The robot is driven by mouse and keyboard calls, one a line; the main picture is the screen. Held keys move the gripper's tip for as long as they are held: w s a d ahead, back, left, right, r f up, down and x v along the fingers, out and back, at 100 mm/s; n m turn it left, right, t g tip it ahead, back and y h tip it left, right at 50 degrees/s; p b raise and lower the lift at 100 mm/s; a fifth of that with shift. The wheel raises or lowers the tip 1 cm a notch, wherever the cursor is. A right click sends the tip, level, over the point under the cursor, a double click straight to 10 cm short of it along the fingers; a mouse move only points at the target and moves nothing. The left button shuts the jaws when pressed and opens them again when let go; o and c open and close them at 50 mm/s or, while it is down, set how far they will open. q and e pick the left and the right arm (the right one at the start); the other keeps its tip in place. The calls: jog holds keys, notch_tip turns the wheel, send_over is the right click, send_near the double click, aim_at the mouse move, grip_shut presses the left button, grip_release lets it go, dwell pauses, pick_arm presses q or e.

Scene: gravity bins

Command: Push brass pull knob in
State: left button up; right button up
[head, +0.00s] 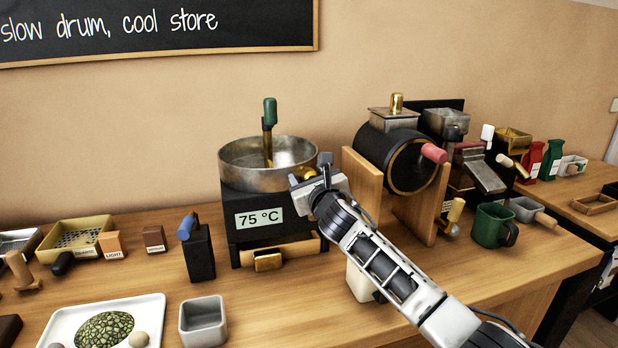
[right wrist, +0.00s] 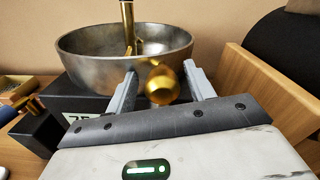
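The brass pull knob (head: 308,173) is a round gold ball at the right side of the round metal pan (head: 240,160) on the black 75 °C unit. My right gripper (head: 311,177) is right at the knob and partly covers it in the head view. In the right wrist view the brass knob (right wrist: 162,85) sits between the two grey fingers of my right gripper (right wrist: 161,84). The fingers are apart, with a visible gap on each side of the ball. My left gripper is not in view.
A wooden-sided drum (head: 397,160) with a pink handle stands just right of my gripper. A green-topped brass handle (head: 269,130) rises from the pan. A green mug (head: 490,226) and a grey square cup (head: 203,321) stand on the wooden counter.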

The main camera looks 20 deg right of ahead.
jog(key=shift+s+r, duration=0.1)
jog(key=shift+s, duration=0.05)
jog(key=s, duration=1.5)
jog(key=shift+s+d, duration=0.3)
jog(key=shift+s, duration=0.1)
jog(key=s+f+m+g+h, duration=0.1)
jog(key=s+f+m+g, duration=0.7)
jog(key=s+f+m, duration=1.05)
jog(key=s+d+f+m+g, duration=0.1)
jog(key=s+f+m+g, duration=0.2)
jog(key=s+m, duration=0.55)
jog(key=s+d+f+m+g, duration=0.1)
jog(key=s+f+m+g, duration=0.4)
jog(key=m, duration=0.6)
jog(key=w+a+f+n+t+y, duration=0.1)
jog(key=w+a+f+t+y, duration=0.2)
jog(key=w+a+f+t, duration=0.2)
jog(key=f+t, duration=0.1)
jog(key=t, duration=0.2)
jog(key=shift+a, duration=0.2)
